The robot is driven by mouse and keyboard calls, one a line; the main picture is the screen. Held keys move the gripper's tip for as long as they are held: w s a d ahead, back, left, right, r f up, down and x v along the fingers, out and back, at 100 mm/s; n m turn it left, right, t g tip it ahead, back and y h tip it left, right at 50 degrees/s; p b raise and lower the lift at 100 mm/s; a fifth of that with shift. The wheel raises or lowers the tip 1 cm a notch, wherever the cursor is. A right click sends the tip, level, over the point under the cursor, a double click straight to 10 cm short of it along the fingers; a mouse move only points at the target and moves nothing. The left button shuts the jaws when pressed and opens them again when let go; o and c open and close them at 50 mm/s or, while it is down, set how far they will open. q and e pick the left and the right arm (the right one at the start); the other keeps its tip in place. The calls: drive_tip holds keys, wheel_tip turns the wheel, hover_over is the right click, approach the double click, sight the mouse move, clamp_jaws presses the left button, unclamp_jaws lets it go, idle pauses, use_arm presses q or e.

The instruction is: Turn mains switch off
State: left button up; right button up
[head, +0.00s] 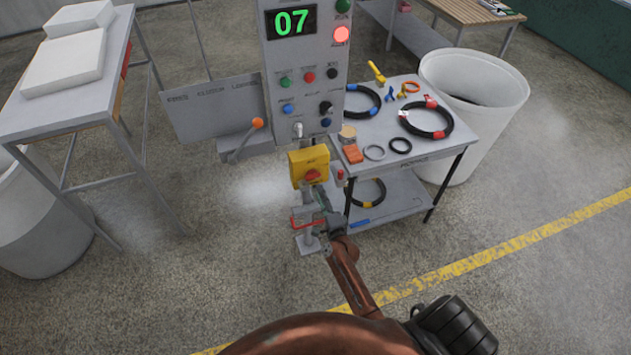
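The mains switch is a yellow box (298,158) with a red rotary knob (312,176) on its lower front. It sits on the post below the grey control panel (305,60). My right arm reaches up from the bottom of the head view. Its gripper (322,198) is just below the yellow box, close under the red knob. The fingers are small and partly overlap the post, so I cannot tell whether they touch the knob or how far apart they are. My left gripper is not in view.
A lever with an orange ball (257,123) stands left of the post. A grey cart (380,150) with hoses and fittings is close on the right, a white bin (480,90) behind it. A table with white blocks (65,60) stands left. Floor in front is clear.

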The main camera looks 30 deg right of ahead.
sight(313, 176)
drive_tip(key=b+x, duration=0.1)
drive_tip(key=x, duration=0.6)
drive_tip(key=shift+w, duration=0.25)
drive_tip(key=shift+c, duration=0.6)
clamp_jaws()
